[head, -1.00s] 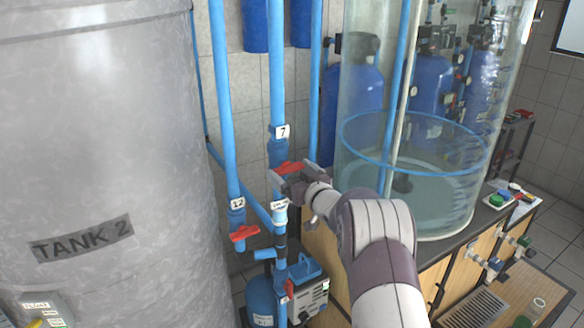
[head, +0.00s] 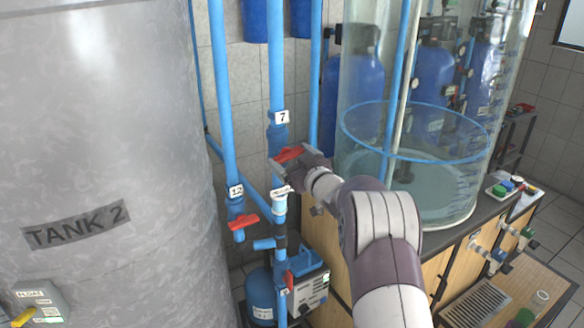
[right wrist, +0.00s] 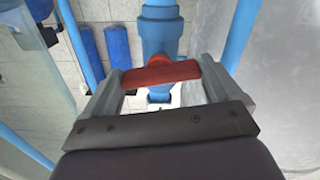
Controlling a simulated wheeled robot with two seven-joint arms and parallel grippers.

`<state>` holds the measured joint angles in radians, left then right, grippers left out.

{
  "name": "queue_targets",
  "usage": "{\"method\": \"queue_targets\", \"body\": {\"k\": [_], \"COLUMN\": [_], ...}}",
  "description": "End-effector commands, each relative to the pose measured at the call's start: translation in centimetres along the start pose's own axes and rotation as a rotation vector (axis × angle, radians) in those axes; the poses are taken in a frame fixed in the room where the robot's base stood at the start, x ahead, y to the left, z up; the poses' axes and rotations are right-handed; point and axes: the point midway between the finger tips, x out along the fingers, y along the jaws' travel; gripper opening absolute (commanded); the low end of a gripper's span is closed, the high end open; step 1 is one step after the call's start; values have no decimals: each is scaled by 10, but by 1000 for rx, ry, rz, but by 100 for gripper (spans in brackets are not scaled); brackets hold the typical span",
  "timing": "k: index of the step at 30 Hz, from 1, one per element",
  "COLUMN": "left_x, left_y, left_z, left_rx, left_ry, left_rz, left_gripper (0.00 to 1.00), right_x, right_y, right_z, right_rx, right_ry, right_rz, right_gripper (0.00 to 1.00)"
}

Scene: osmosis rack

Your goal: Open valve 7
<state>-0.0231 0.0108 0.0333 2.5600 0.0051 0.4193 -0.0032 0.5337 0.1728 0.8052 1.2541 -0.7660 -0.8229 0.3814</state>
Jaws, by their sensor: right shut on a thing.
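Valve 7 is on the blue vertical pipe (head: 276,60) with the "7" label (head: 282,117). Its red handle (head: 287,154) sits below the label, slightly tilted in the head view. My right gripper (head: 290,161) is at this handle and shut on it. In the right wrist view the red handle (right wrist: 160,74) spans between the two grey fingers, in front of the blue valve body (right wrist: 161,35). The fingers partly hide the handle's ends. My left gripper is not in view.
A pipe labelled "12" (head: 236,191) with its own red handle (head: 244,221) stands just left. The large grey Tank 2 (head: 100,130) fills the left side. A clear cylindrical tank (head: 430,150) stands right, on a wooden-fronted bench (head: 448,262).

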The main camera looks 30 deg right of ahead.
Motion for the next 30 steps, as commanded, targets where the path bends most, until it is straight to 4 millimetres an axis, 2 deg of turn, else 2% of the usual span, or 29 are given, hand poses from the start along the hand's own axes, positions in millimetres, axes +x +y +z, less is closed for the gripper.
{"method": "queue_targets", "body": {"k": [1,9,30], "left_x": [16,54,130], "left_y": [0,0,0], "left_z": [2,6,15], "left_rx": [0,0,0], "left_ry": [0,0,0], "left_rz": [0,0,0], "left_gripper": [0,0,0], "right_x": [0,0,0], "right_y": [-1,-1,-1], "right_z": [7,7,5], "right_rx": [-40,-295,-957], "right_ry": [5,4,2], "right_rz": [1,1,1], "right_gripper": [61,61,61]}}
